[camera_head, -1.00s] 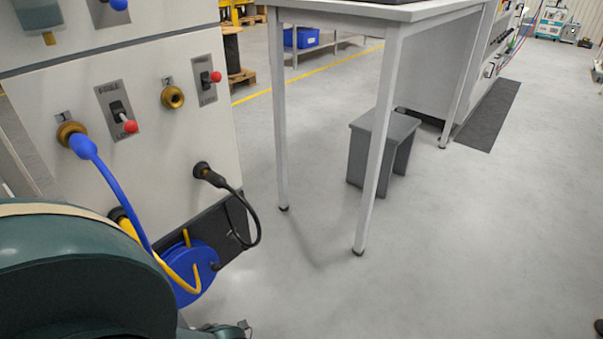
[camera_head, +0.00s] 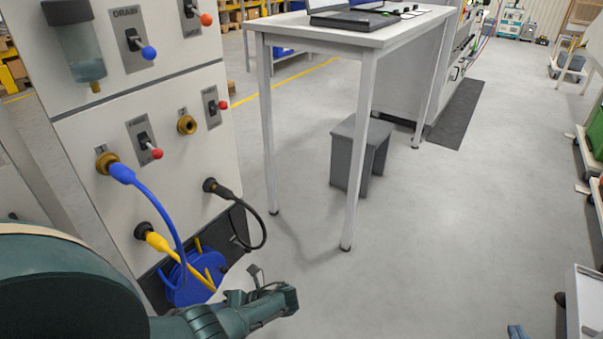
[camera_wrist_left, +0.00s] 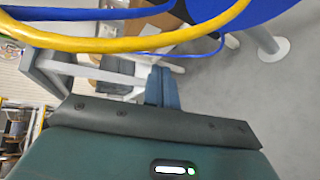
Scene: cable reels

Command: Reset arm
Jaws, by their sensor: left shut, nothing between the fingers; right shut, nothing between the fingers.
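My left arm comes in from the lower left of the head view, its dark green wrist bent near the blue reel. My left gripper (camera_wrist_left: 162,86) shows in the left wrist view as two blue-grey fingers pressed together, with nothing between them. My right gripper (camera_head: 517,331) shows only as small blue fingertips at the bottom edge of the head view, shut and apart from other things.
A panel (camera_head: 85,140) with a blue hose (camera_head: 160,205), a yellow hose (camera_head: 180,258) and a black cable (camera_head: 250,247) stands at left. The blue reel (camera_head: 185,290) is below. A table (camera_head: 375,38) stands over a grey stool (camera_head: 350,150). Floor at centre right is clear.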

